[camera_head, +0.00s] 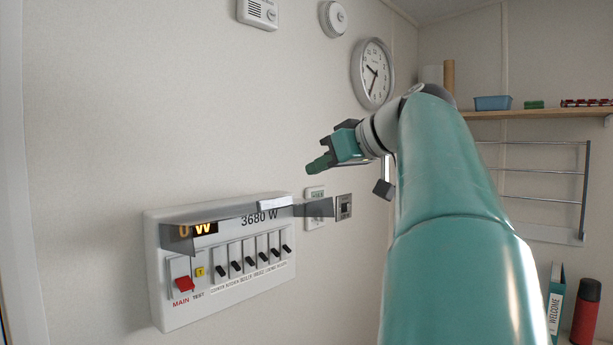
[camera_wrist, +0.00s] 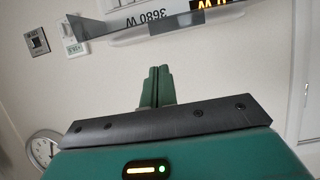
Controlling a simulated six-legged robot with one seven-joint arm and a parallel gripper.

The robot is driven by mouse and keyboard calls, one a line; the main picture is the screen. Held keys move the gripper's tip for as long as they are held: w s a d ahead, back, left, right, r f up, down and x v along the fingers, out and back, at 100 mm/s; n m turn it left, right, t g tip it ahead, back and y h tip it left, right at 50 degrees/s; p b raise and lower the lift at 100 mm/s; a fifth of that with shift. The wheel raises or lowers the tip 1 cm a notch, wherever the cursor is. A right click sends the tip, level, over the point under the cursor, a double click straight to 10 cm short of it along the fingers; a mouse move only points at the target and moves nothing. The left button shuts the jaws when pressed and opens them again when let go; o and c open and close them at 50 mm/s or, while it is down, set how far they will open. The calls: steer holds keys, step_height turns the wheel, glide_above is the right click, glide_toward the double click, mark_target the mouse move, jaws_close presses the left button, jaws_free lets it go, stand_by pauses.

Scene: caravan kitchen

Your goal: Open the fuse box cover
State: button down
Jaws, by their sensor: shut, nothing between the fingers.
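The white fuse box (camera_head: 155,290) is on the wall at lower left in the head view. Its row of black switches and red main switch show uncovered. Its smoky see-through cover (camera_head: 180,240) stands raised, jutting out from the box's upper part, with a pale handle piece (camera_head: 275,203) on it. In the wrist view the cover (camera_wrist: 150,35) crosses the top, upside down, beyond my fingers. My gripper (camera_head: 318,165) is shut and empty, above and right of the box, and looks apart from the cover. Its fingers also show together in the wrist view (camera_wrist: 160,85).
A thermostat-like panel (camera_head: 315,222) and a small switch plate (camera_head: 344,207) sit right of the box. A clock (camera_head: 373,73) hangs behind my wrist. A shelf (camera_head: 530,113), a wire rack (camera_head: 545,185) and a red cylinder (camera_head: 587,312) are at right.

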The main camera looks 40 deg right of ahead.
steer(key=v, duration=0.4)
steer(key=shift+a, duration=0.15)
